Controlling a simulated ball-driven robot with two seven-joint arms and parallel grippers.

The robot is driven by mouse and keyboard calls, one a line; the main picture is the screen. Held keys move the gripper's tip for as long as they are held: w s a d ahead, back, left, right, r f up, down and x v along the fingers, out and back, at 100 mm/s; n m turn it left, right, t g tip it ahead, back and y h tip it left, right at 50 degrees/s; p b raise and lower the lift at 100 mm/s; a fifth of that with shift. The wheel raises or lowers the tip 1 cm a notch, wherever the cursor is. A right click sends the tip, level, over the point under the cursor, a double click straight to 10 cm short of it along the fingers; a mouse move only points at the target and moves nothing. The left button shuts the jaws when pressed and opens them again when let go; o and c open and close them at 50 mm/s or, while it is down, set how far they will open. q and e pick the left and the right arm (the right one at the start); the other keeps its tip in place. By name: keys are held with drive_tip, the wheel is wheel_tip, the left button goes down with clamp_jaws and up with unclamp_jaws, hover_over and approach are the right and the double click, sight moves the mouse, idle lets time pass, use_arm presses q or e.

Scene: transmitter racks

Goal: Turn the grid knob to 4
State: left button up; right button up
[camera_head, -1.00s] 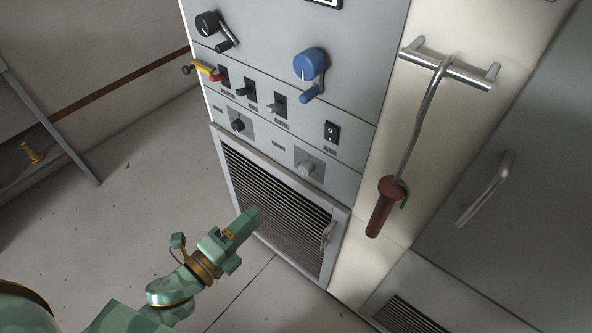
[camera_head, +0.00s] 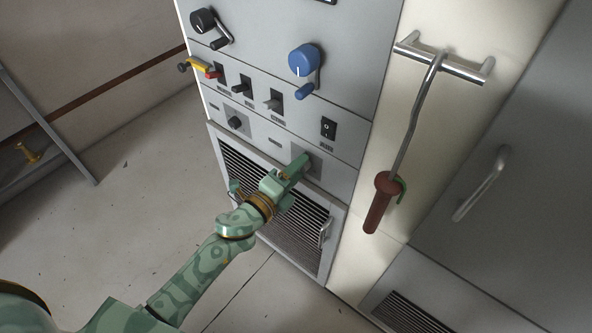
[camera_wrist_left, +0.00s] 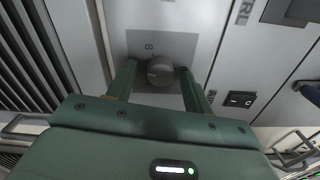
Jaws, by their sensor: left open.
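A grey round knob (camera_wrist_left: 160,71) on a darker square plate (camera_wrist_left: 155,43) shows in the left wrist view, with an 8 marked on the plate. My left gripper (camera_head: 297,172) is open, with one finger on each side of this knob; I cannot tell whether they touch it. In the head view the gripper hides the knob, and part of its plate (camera_head: 313,160) shows. A small black knob (camera_head: 235,123) sits on the same panel further left. The knobs' name labels are too small to read. My right gripper is not in view.
Above are a blue crank (camera_head: 304,60), a black crank (camera_head: 204,21), several toggle switches and a black rocker switch (camera_head: 328,128). A louvred grille (camera_head: 290,215) lies below. A hooked rod with a brown grip (camera_head: 380,205) hangs from a rail at right.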

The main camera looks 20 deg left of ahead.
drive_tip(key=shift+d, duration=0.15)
use_arm(q)
drive_tip(key=c, duration=1)
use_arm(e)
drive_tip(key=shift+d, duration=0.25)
use_arm(q)
drive_tip(key=shift+o, duration=0.2)
drive_tip(key=shift+r+n, duration=0.1)
drive_tip(key=shift+n, duration=0.2)
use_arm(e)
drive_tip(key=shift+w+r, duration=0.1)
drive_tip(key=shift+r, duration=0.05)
use_arm(q)
drive_tip(key=shift+n+p, duration=3.75)
drive_tip(key=shift+n, duration=2.85)
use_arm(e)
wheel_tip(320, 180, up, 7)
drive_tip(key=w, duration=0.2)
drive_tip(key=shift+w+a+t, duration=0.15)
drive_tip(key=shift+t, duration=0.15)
use_arm(q)
drive_tip(key=o, duration=1)
drive_tip(key=shift+c, duration=0.2)
